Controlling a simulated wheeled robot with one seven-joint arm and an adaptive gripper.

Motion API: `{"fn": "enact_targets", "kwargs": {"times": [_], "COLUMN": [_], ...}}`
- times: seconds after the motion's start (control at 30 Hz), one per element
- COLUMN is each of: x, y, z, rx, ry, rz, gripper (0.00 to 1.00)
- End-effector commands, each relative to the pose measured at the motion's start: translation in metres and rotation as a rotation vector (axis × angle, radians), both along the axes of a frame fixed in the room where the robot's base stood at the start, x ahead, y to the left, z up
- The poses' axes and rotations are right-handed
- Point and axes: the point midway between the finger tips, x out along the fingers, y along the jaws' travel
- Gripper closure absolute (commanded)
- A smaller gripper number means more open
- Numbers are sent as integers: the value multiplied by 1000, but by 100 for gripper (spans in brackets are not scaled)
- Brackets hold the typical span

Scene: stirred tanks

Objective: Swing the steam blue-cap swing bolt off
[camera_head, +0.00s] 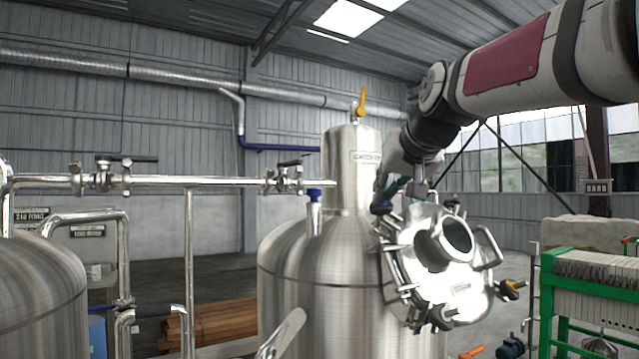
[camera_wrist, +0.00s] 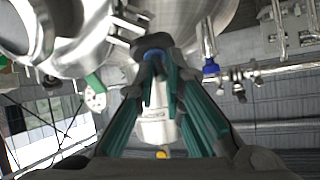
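The hatch (camera_head: 462,285) is a round steel lid with a short open neck, on the right side of the steel tank (camera_head: 318,285). A dark blue cap (camera_wrist: 154,41) of one swing bolt shows at the hatch's edge in the wrist view. My gripper (camera_head: 383,203) is at the upper left of the hatch, beside the tank's neck. In the wrist view the green fingers of my gripper (camera_wrist: 157,58) close in on this dark blue cap and appear shut on it. The bolt's shank is mostly hidden.
A blue-topped fitting (camera_head: 314,196) stands on the tank, left of the neck (camera_head: 350,165). Steel pipes with valves (camera_head: 102,175) run at left. A green-framed filter press (camera_head: 590,275) stands at right. A yellow-capped bolt (camera_head: 512,289) sticks out right of the hatch.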

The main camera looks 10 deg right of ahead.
Motion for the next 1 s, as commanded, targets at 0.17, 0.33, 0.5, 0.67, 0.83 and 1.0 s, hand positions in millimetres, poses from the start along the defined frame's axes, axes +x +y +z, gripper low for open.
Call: {"fn": "enact_targets", "kwargs": {"times": [0.17, 0.33, 0.5, 0.67, 0.83, 1.0], "x": [9, 19, 27, 29, 29, 28], "y": [20, 37, 47, 47, 46, 46], "z": [6, 7, 5, 5, 4, 5], "rx": [4, 4, 3, 3, 3, 2], "ry": [-5, -4, -3, -3, -2, -2], "rz": [12, 12, 12, 7, 6, 5], "gripper": [100, 100, 100, 77, 71, 71]}}
